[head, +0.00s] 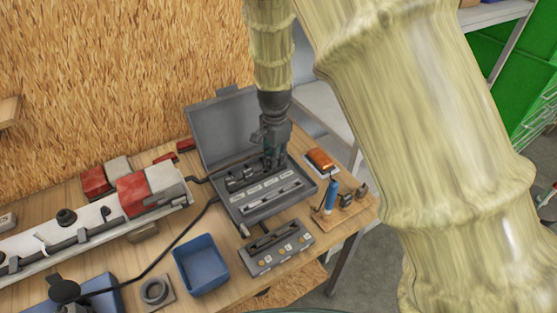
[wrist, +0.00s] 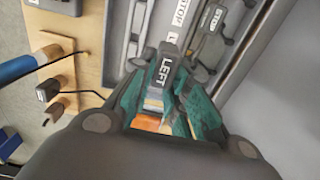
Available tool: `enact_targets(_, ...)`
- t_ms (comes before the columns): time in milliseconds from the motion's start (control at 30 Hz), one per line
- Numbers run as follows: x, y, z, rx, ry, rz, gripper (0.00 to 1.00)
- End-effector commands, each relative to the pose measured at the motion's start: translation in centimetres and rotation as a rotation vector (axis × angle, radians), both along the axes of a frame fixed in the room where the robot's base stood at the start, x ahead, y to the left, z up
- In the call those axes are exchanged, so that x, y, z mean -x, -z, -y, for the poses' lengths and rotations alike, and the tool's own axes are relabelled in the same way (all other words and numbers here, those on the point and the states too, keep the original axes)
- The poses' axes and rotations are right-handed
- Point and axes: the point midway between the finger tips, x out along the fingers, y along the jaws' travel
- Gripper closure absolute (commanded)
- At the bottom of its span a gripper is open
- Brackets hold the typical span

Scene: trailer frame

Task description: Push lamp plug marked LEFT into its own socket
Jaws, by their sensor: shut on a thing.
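The plug marked LEFT (wrist: 165,70) is dark with a white-lettered label. My gripper (wrist: 168,85) is shut on it, with a finger on each side, in the wrist view. In the head view my gripper (head: 272,158) reaches down into the open grey case (head: 222,204), near its back right; the plug is too small to make out there. The case holds a strip with several white labels (head: 265,188). Whether the plug touches a socket cannot be told.
The case lid (head: 225,125) stands open behind. An orange lamp (head: 320,160) and a blue-handled tool (head: 330,196) are to the right. A grey panel (head: 276,248) and blue bin (head: 200,265) are in front. A lamp board (head: 95,232) lies left.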

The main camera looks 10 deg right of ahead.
Motion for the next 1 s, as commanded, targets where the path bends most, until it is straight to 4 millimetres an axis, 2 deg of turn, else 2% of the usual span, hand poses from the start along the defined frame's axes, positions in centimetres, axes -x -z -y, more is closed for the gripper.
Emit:
enact_targets(533, -4.8, 0.0, -0.9, 0.0, 0.0, 0.0, 0.92)
enact_targets(1000, -5.4, 0.1, -1.0, 0.0, 0.0, 0.0, 0.92)
